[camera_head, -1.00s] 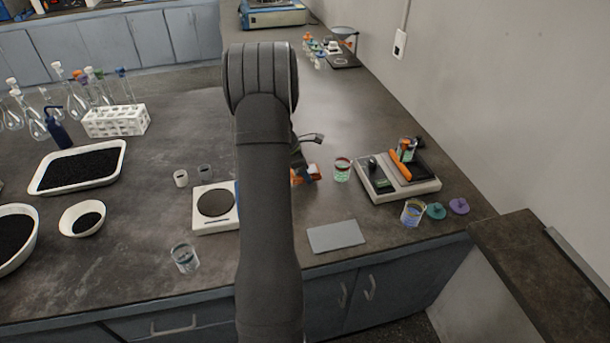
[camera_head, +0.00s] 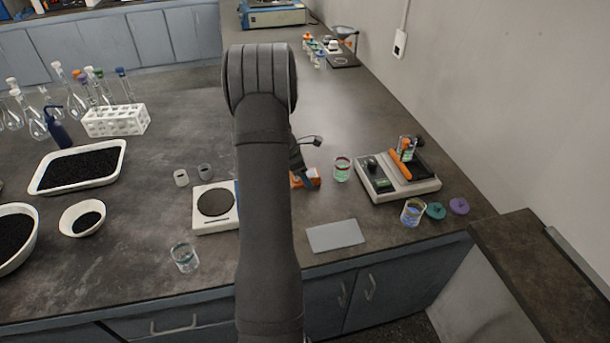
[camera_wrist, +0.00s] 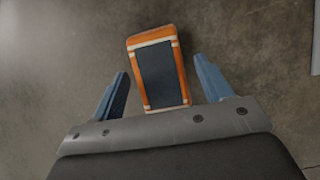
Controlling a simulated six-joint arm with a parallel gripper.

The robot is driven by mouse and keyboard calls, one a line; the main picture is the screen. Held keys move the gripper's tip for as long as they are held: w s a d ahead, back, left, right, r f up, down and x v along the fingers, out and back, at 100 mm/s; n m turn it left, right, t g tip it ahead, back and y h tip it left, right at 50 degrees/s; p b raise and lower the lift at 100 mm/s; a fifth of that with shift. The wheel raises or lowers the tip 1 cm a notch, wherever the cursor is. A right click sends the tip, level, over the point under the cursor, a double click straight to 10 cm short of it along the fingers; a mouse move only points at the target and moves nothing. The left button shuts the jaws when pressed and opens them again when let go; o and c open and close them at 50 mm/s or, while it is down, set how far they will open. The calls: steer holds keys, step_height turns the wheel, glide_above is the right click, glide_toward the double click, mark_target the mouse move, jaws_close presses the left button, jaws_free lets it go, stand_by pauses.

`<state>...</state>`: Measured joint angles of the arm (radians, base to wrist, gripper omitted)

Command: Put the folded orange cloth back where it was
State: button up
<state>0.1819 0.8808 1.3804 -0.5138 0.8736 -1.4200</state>
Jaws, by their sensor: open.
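The folded orange cloth (camera_wrist: 158,66) lies on the bench in the wrist view. It is orange with pale stripes and a dark panel on top. My gripper (camera_wrist: 162,72) is open, with one blue finger on each side of the cloth's near part. The cloth extends beyond the fingertips, and a gap shows on both sides. In the head view only part of the cloth (camera_head: 312,178) shows beside my arm; the rest is hidden behind the arm and gripper.
A beaker (camera_head: 342,168) stands just right of the cloth. A shaker device (camera_head: 375,190) holding an orange-handled item is farther right. A grey flat plate (camera_head: 335,236) lies nearer the front edge. A balance (camera_head: 214,222) is left of my arm.

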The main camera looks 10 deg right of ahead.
mark_target(310, 173)
steer(key=v, duration=1.1)
steer(key=x, duration=1.2)
step_height(310, 173, up, 3)
steer(key=shift+f, duration=0.1)
steer(key=shift+r, duration=0.6)
steer(key=shift+f, duration=0.1)
